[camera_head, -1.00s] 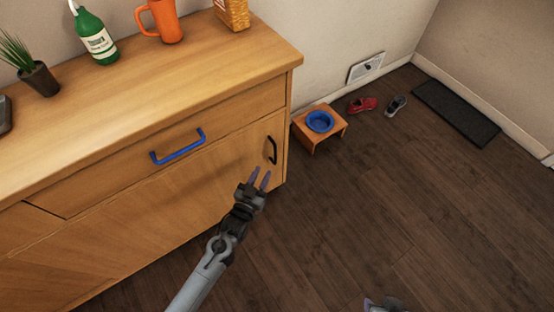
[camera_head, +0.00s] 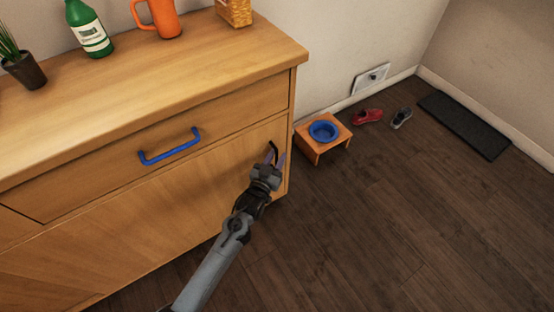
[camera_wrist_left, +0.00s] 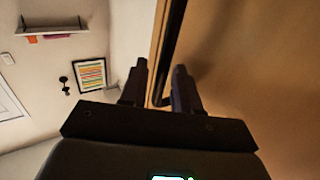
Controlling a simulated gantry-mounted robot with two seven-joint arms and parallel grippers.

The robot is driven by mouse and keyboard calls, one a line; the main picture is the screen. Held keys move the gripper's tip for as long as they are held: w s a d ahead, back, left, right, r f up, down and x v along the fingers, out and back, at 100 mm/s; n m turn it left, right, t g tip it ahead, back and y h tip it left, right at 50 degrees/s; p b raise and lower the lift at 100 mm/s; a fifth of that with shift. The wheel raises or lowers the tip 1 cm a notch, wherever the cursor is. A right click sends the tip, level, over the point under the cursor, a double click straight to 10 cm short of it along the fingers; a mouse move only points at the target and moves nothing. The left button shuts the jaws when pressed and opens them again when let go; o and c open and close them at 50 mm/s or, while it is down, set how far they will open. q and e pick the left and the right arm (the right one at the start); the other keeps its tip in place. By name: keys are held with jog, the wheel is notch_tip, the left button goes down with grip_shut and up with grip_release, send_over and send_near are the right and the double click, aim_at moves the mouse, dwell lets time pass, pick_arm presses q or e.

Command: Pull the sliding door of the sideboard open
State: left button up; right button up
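The wooden sideboard (camera_head: 150,90) fills the left of the head view. Its sliding door (camera_head: 150,225) is the lower front panel, with a black handle (camera_head: 275,149) near the right edge. My left gripper (camera_head: 275,158) is at that handle and hides most of it. In the left wrist view the two fingers (camera_wrist_left: 159,88) are apart, and the dark handle bar (camera_wrist_left: 171,45) runs between them. I cannot tell whether either finger touches it. My right gripper is not in view.
A drawer with a blue handle (camera_head: 170,147) is above the door. A bottle (camera_head: 88,28), an orange mug (camera_head: 160,18) and a plant (camera_head: 22,66) stand on top. A small stand (camera_head: 335,143) with a blue bowl (camera_head: 323,131) is right of the sideboard. The floor in front is clear.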

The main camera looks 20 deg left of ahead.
pick_arm(q)
jog(key=shift+w, duration=0.3)
grip_shut()
dwell(0.3)
